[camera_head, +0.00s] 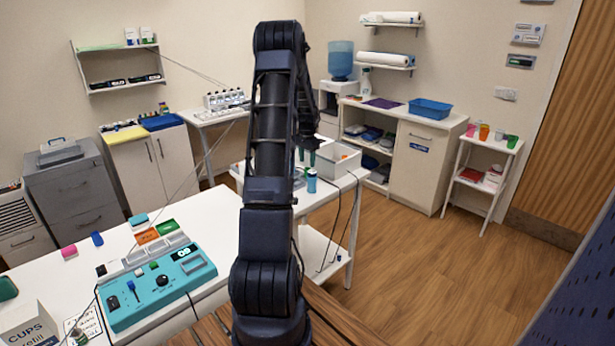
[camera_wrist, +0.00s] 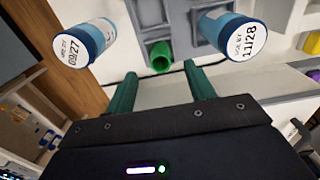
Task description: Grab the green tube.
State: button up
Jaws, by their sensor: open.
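The green tube (camera_wrist: 161,57) shows in the wrist view as a short green cylinder with a dark open end, beside a grey fixture. I cannot pick it out in the head view, where my arm covers part of the table. My gripper (camera_wrist: 159,72) is open, with its two dark green fingers apart. The tube appears between and beyond the fingertips, with nothing held. In the head view my gripper (camera_head: 307,155) hangs low over the middle white table.
Two blue containers with dated labels, one left (camera_wrist: 88,42) and one right (camera_wrist: 230,32), flank the tube in the wrist view. In the head view, a blue bottle (camera_head: 311,182) and a white bin (camera_head: 346,165) stand near my gripper. A teal device (camera_head: 160,285) sits on the near table.

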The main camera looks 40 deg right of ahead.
aim_at(307, 169)
jog(key=shift+d+f, duration=0.15)
jog(key=shift+f, duration=2.6)
jog(key=c, duration=1)
jog(key=shift+c, duration=0.2)
jog(key=shift+r, duration=0.15)
